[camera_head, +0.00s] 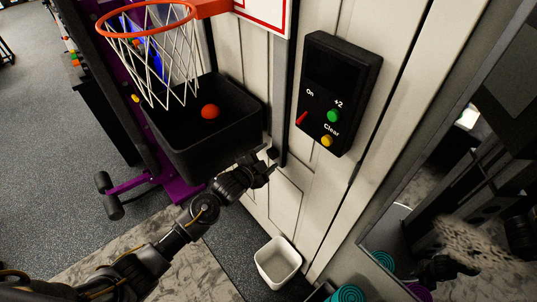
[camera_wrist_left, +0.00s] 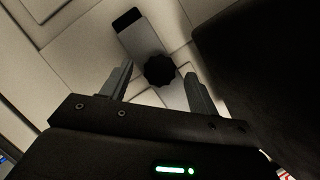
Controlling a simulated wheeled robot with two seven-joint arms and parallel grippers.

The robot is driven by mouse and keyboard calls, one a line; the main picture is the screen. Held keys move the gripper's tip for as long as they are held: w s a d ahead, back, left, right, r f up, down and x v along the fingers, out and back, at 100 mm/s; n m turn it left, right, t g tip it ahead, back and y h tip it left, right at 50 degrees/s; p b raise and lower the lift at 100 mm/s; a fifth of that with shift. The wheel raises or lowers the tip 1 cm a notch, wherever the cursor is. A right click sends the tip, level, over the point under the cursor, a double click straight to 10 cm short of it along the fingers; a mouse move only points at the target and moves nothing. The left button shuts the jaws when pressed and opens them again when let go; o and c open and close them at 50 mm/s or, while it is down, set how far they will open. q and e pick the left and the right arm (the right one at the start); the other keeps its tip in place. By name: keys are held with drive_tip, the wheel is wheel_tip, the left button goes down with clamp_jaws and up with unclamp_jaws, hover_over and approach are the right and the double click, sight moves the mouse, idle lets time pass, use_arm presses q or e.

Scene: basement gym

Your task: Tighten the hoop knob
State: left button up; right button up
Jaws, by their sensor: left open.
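The hoop knob (camera_wrist_left: 159,71) is a dark, lobed knob on a grey bracket (camera_wrist_left: 141,36) against the white panelled wall. In the head view the knob (camera_head: 272,152) sits low on the wall, below the hoop's dark vertical post. My left gripper (camera_head: 266,161) is open and empty, with its fingers pointing at the wall just by the knob. In the left wrist view the knob shows between the two fingertips, slightly beyond them; I cannot tell whether they touch it. The orange hoop (camera_head: 148,17) with its white net hangs at the upper left.
A black bin (camera_head: 233,122) holding an orange ball (camera_head: 210,112) stands left of the knob. A black scoreboard box (camera_head: 338,92) is on the wall at upper right. A small white bin (camera_head: 277,263) stands on the floor below. A mirror (camera_head: 455,170) fills the right side.

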use_arm(q)
drive_tip(key=shift+w+d+f, duration=0.2)
drive_tip(key=shift+w+d, duration=0.1)
drive_tip(key=shift+w, duration=0.25)
drive_tip(key=c, duration=1)
drive_tip(key=shift+o, duration=0.2)
